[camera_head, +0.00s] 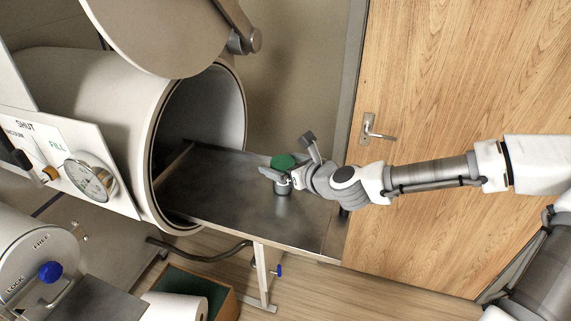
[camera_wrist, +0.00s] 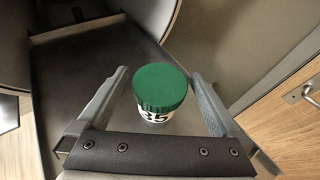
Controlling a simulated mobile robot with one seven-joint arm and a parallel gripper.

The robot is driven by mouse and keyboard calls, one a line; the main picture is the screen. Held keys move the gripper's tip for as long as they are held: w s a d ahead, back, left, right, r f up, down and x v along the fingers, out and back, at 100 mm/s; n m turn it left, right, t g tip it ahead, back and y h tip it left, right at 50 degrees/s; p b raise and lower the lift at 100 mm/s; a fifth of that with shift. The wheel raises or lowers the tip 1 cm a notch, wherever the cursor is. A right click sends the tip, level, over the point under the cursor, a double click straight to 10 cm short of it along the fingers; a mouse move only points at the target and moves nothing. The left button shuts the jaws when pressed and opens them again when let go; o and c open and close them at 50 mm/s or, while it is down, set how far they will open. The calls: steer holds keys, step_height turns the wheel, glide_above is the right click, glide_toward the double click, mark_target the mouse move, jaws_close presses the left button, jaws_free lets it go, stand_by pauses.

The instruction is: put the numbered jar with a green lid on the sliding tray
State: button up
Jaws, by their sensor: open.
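The jar with a green lid (camera_head: 283,162) stands upright on the grey metal sliding tray (camera_head: 225,190), toward the tray's outer end. In the wrist view the jar (camera_wrist: 160,88) carries a white label with dark digits, which look like 35. My gripper (camera_head: 280,178) is at the jar, with its fingers on either side. In the wrist view my gripper (camera_wrist: 162,85) is open, and gaps show between both fingers and the jar. The jar's lower part is partly hidden by the gripper in the head view.
The tray runs out of a large white round chamber (camera_head: 165,150), whose round door (camera_head: 160,30) hangs open above. A gauge (camera_head: 90,180) is on the panel at left. A wooden door (camera_head: 450,90) with a handle is behind my arm. A box with a white roll (camera_head: 175,306) stands below.

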steer(key=shift+r, duration=0.2)
steer(key=b+v, duration=0.3)
steer(key=v, duration=0.9)
steer(key=shift+f, duration=0.2)
steer(key=shift+d, duration=0.1)
